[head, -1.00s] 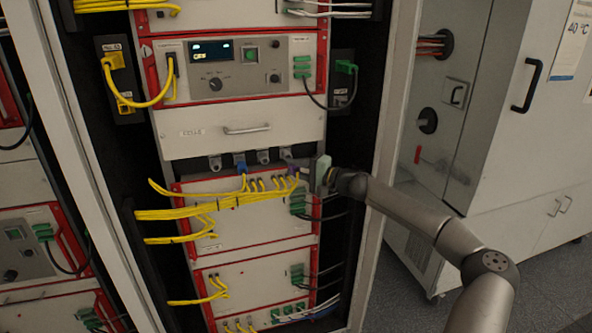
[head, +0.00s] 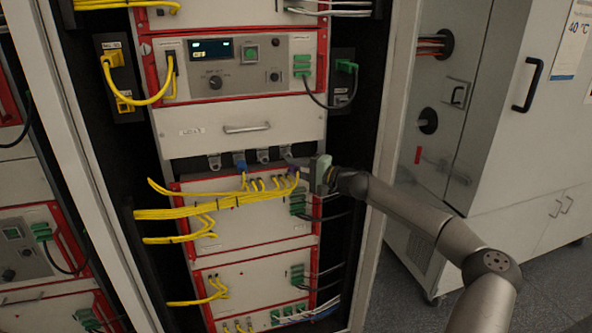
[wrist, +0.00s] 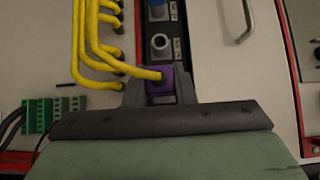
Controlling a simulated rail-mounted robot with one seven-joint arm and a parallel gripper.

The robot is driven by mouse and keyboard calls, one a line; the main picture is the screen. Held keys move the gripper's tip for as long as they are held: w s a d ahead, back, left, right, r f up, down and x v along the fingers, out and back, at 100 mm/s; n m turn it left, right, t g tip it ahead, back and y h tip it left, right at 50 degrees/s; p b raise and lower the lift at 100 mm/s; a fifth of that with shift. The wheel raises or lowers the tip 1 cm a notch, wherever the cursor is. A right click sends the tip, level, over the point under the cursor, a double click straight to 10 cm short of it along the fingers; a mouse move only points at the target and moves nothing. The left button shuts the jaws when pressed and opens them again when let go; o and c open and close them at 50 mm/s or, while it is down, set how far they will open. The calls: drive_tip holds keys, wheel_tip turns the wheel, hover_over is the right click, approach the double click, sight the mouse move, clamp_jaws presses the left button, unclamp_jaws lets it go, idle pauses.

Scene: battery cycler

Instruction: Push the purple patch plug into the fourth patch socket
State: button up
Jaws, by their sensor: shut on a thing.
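The purple patch plug (wrist: 156,84) sits between the two fingers of my gripper (wrist: 160,90) in the wrist view. My gripper is shut on it, and a yellow cable runs from it to the left. The plug is at the last place of the patch socket row, so the fourth socket is hidden behind it. I cannot tell how deep it sits. An empty grey socket (wrist: 161,45) is beside it, then a blue plug (wrist: 157,11). In the head view my gripper (head: 300,170) reaches the row's right end; the blue plug (head: 239,160) is second from left.
Yellow cables (head: 190,212) hang in bundles below the row. Green connectors (head: 297,204) with dark cables are just below my gripper. A drawer front with a handle (head: 247,128) is above the row. A cabinet (head: 530,150) stands to the right.

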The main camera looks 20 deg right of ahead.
drive_tip(key=shift+w, duration=0.75)
idle(1.2)
drive_tip(key=shift+b, duration=0.45)
drive_tip(key=shift+w+p, duration=0.3)
drive_tip(key=shift+w, duration=0.9)
idle(0.5)
drive_tip(key=o, duration=0.8)
drive_tip(key=shift+o, duration=0.2)
drive_tip(key=shift+s, duration=0.15)
